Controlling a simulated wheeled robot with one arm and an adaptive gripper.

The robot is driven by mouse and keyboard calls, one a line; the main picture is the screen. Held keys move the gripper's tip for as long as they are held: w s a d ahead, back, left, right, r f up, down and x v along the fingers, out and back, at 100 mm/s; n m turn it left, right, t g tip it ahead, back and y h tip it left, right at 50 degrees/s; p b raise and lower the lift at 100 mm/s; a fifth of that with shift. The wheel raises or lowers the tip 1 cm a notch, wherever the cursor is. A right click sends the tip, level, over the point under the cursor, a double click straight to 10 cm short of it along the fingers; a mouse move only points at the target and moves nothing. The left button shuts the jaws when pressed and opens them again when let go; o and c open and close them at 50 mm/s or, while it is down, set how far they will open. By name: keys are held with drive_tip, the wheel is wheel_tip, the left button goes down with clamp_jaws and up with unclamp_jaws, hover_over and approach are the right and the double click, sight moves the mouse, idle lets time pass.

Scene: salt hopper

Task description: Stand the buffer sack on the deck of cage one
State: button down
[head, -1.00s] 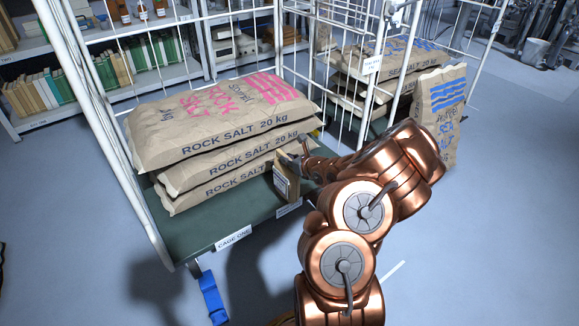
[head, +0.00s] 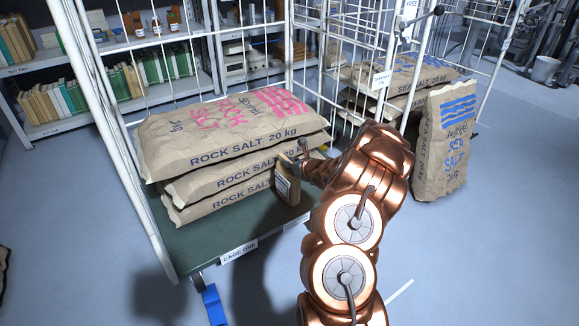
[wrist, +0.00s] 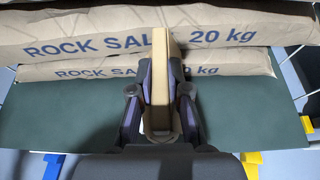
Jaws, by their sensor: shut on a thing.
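The buffer sack (head: 287,181) is a small brown pack with a pale label, upright at the right front of cage one's stack. My gripper (head: 303,165) is shut on it near its top. In the wrist view my gripper (wrist: 160,95) has a finger on each side of the small sack (wrist: 160,70). The green deck (head: 205,240) of cage one carries a label at its front edge. The sack is over the deck; whether its base touches the deck I cannot tell.
Several rock salt sacks (head: 230,135) lie stacked on cage one's deck. Sea salt sacks (head: 405,75) lie in the cage behind, and one sea salt sack (head: 445,140) stands on the floor at right. A white cage post (head: 110,130) rises at left.

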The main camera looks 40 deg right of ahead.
sight(290, 170)
wheel_tip(290, 170, down, 3)
drive_tip(key=shift+f+b, duration=0.2)
drive_tip(key=shift+b, duration=0.55)
drive_tip(key=c, duration=1.1)
unclamp_jaws()
drive_tip(key=shift+c, duration=0.2)
drive_tip(key=shift+f, duration=0.1)
drive_tip(key=shift+s, duration=0.1)
